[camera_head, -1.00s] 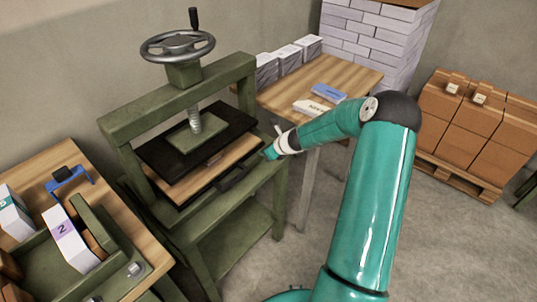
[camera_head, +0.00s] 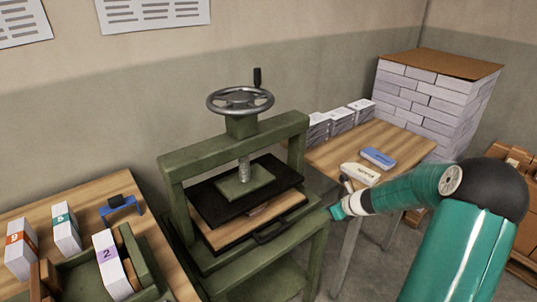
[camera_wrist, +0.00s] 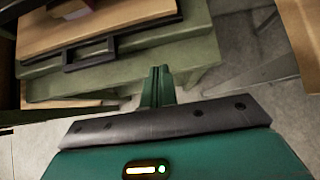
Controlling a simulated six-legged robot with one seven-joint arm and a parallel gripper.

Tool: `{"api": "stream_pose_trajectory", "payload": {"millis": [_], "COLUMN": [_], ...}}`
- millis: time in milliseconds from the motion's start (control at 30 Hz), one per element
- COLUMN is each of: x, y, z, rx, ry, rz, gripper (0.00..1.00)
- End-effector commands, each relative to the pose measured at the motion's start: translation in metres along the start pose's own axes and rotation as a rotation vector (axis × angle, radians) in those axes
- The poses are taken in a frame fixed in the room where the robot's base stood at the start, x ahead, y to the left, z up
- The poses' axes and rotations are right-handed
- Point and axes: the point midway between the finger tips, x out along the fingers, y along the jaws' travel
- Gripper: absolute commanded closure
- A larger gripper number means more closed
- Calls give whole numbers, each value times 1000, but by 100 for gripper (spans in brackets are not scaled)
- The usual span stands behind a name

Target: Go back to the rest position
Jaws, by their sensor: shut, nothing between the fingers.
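My gripper (camera_head: 338,212) is at the right front corner of the green screw press (camera_head: 175,190), just off its bed. In the wrist view my gripper (camera_wrist: 158,72) shows its two green fingers close together, with nothing between them. The press has a handwheel (camera_head: 240,101) on top and a pressing plate (camera_head: 243,184) on its screw. A wooden board (camera_head: 225,236) with a black handle (camera_head: 280,231) lies in the press. The handle also shows in the wrist view (camera_wrist: 88,64), to the left of my fingers and apart from them.
The left table holds white numbered stacks (camera_head: 66,233) and a blue clamp-like tool (camera_head: 122,208). The right table (camera_head: 400,147) holds paper stacks, a blue block (camera_head: 378,157) and a white block (camera_head: 360,173). A tall paper pile (camera_head: 430,100) stands behind. Some floor is free beside the press.

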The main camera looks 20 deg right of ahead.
Motion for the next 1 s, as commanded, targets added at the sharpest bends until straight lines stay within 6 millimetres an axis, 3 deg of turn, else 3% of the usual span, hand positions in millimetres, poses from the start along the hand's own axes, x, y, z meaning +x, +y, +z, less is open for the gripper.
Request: {"api": "stream_pose_trajectory", "payload": {"millis": [167, 367, 500, 700, 1000], "x": [-4, -28, -54, -100, -178], "y": [11, 69, 119, 186, 270], "z": [8, 46, 70, 91, 94], "rx": [-68, -456, -798, -1260, -1901], "ry": [11, 71, 120, 177, 240], "rz": [11, 70, 125, 200, 297], "gripper": [100, 100, 100, 100, 100]}}
